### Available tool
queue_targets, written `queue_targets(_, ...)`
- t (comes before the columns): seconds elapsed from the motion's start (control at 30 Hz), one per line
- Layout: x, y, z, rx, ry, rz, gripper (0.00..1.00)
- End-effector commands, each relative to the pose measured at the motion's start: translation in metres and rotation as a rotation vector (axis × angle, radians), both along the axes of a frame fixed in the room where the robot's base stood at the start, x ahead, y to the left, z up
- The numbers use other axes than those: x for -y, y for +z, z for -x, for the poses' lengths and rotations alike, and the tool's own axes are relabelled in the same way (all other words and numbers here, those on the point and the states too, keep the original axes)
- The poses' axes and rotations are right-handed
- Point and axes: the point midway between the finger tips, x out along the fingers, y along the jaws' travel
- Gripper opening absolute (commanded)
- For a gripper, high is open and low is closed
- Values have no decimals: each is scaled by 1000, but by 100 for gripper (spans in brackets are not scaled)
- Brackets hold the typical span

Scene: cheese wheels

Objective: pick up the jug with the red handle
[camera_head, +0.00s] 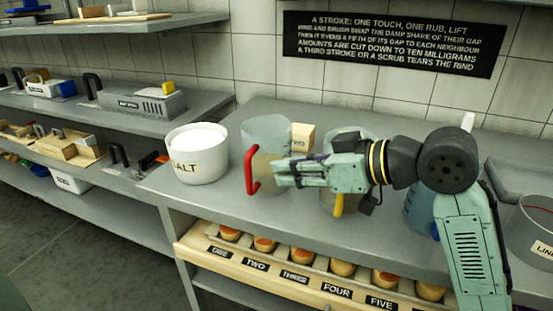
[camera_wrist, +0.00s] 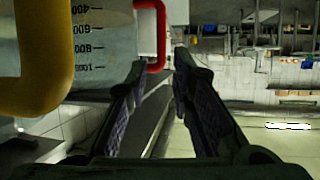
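The clear jug with the red handle (camera_head: 266,133) stands on the counter beside the white salt tub. Its red handle (camera_head: 249,172) faces left and front. My gripper (camera_head: 276,172) points left and covers part of this jug in the head view. In the wrist view the red handle (camera_wrist: 161,36) shows just ahead of my fingertips (camera_wrist: 160,63), which are apart with nothing between them. I cannot tell the exact distance to the handle. A second jug with a yellow handle (camera_head: 339,204) stands behind and below my wrist; its handle (camera_wrist: 45,60) looms close at left in the wrist view.
The salt tub (camera_head: 196,156) stands left of the red-handled jug. A small wooden block (camera_head: 303,136) sits behind. A blue-tinted vessel (camera_head: 418,212) is partly hidden by my arm. A labelled rack of small wheels (camera_head: 258,268) lies below the counter. Shelves (camera_head: 205,106) stand at left.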

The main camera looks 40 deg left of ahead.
Motion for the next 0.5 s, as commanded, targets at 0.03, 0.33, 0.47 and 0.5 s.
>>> queue_targets(0.03,-5,-2,1,-2,2,4,22)
queue_targets(0.33,-45,-18,3,-2,2,1,22)
queue_targets(0.47,-52,-21,3,0,1,2,22)
queue_targets(0.5,-56,-22,3,-2,1,2,22)
